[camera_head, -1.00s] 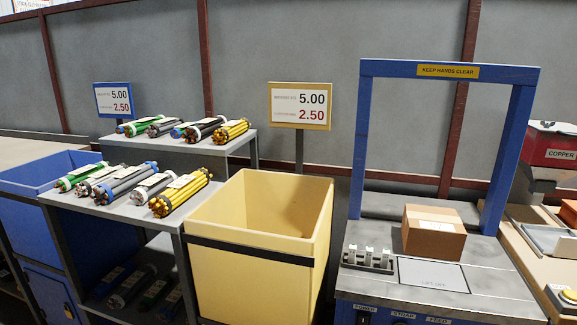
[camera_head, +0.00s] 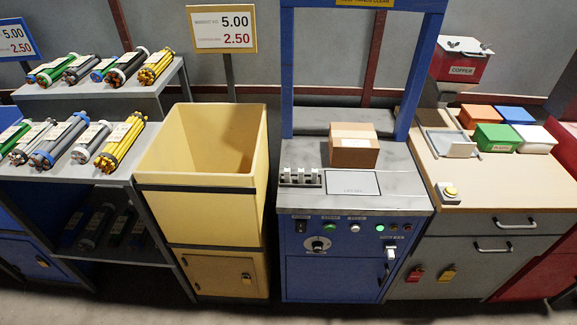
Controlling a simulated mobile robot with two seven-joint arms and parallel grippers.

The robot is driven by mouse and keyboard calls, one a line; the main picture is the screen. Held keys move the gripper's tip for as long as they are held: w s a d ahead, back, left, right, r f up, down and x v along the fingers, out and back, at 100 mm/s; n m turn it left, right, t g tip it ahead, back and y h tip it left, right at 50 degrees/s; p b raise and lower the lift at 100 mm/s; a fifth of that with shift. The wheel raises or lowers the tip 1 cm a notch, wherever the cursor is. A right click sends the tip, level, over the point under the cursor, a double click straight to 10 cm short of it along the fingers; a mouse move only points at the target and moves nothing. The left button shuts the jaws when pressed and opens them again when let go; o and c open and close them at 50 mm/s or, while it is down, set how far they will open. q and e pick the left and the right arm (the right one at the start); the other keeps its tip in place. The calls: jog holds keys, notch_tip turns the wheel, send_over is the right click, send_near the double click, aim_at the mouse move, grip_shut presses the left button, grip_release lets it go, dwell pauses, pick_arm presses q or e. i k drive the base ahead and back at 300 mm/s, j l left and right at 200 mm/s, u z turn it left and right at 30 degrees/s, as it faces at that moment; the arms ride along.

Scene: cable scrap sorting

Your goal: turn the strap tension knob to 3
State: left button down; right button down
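The strapping machine (camera_head: 335,260) is a blue cabinet with a grey top and a blue arch over it. Its front panel carries a round black and silver knob (camera_head: 318,245) at the left; the scale and pointer are too small to read. Above the knob are a dark switch, a green light and further small buttons. A cardboard box (camera_head: 353,146) sits on the machine's top, behind a pale plate. Neither of my grippers is in view.
A yellow bin (camera_head: 205,180) stands left of the machine. Shelves (camera_head: 150,90) of cable bundles are farther left. A wooden-topped bench (camera_head: 500,195) with coloured containers and a yellow button adjoins on the right. The floor in front is clear.

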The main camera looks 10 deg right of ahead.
aim_at(317, 245)
jog(key=l+u, duration=0.1)
jog(key=l, duration=1.4)
